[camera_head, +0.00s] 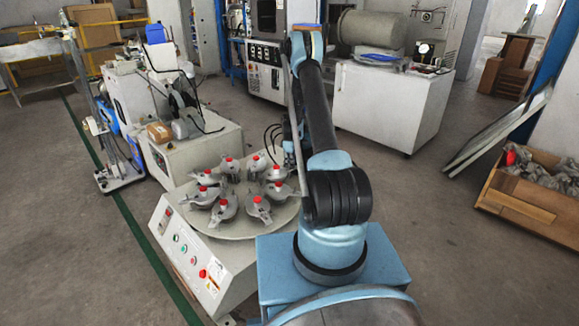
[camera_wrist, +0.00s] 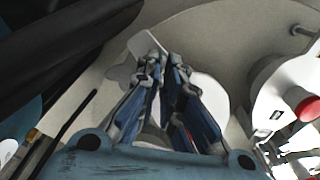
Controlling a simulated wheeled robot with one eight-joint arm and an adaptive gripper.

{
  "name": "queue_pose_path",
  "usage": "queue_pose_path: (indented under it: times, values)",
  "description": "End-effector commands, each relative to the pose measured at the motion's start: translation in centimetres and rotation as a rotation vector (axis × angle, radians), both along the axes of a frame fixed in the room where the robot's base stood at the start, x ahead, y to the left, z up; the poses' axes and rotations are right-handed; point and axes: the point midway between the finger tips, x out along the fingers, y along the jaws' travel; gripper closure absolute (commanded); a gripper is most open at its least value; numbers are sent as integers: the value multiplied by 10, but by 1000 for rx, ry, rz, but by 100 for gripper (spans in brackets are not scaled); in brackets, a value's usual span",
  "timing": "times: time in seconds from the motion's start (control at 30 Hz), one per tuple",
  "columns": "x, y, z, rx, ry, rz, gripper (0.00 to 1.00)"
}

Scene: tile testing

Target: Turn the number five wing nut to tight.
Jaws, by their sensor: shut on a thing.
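In the wrist view my gripper (camera_wrist: 168,72) points down at the round plate with its two blue-grey fingers close together. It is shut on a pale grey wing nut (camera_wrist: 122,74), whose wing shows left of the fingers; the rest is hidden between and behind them. A pale rounded part (camera_wrist: 210,92) shows just right of the fingers. I cannot read a number on it. In the head view my arm hides the gripper and the held wing nut. Several grey stations with red caps (camera_head: 258,201) stand in a ring on the round plate (camera_head: 240,234).
A neighbouring station with a red cap (camera_wrist: 307,108) stands close to the right in the wrist view. A control box (camera_head: 187,255) with buttons carries the plate. White machines (camera_head: 390,100) stand behind, and a wooden crate (camera_head: 530,205) is at the right. Floor between is clear.

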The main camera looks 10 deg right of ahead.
Motion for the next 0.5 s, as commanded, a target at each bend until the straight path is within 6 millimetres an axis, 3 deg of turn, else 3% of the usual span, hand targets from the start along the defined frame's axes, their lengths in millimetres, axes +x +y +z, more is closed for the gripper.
queue_pose_path:
  times: [0.5]
  values:
    - [-1,1,0,-1,1,-419,100]
